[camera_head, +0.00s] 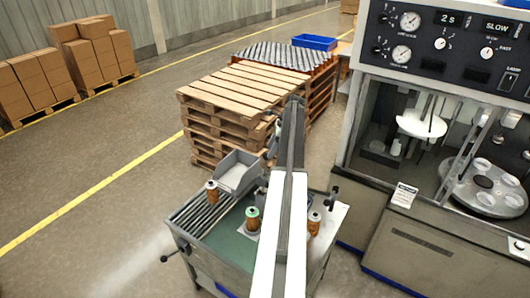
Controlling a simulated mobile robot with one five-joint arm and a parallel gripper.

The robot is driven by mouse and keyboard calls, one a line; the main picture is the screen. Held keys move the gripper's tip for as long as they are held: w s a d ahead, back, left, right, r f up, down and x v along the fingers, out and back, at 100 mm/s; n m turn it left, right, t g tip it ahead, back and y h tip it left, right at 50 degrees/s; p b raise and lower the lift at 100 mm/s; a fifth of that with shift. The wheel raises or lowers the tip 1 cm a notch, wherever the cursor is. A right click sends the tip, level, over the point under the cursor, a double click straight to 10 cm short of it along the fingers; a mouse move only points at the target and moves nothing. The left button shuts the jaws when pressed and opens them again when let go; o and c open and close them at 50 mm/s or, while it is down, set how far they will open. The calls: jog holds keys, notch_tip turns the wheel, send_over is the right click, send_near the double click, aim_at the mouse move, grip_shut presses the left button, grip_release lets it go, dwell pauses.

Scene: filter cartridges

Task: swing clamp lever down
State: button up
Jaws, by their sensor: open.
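A work cart (205,272) with a green top stands below the middle of the view. Orange-brown filter cartridges stand on it: one (252,220) with a green top near the middle, one (212,192) at the left and one (314,222) at the right. A dark upright clamp-like part (333,197) is at the cart's right back corner; I cannot tell surely whether it is the clamp lever. My arm crosses the cart and hides part of it. My gripper (270,152) shows small and partly hidden left of the arm's far end, open, beyond the grey bin.
A grey bin (238,172) and dark rods (200,215) are on the cart. A black-knobbed handle (166,258) sticks out at its left. Stacked pallets (235,88) stand behind. A large machine (430,60) fills the right.

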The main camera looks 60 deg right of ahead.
aim_at(266, 161)
jog(key=b+x, duration=0.7)
jog(key=shift+f, duration=0.25)
jog(key=shift+w+a+f, duration=0.15)
jog(key=shift+f, duration=0.05)
grip_shut()
dwell(1.0)
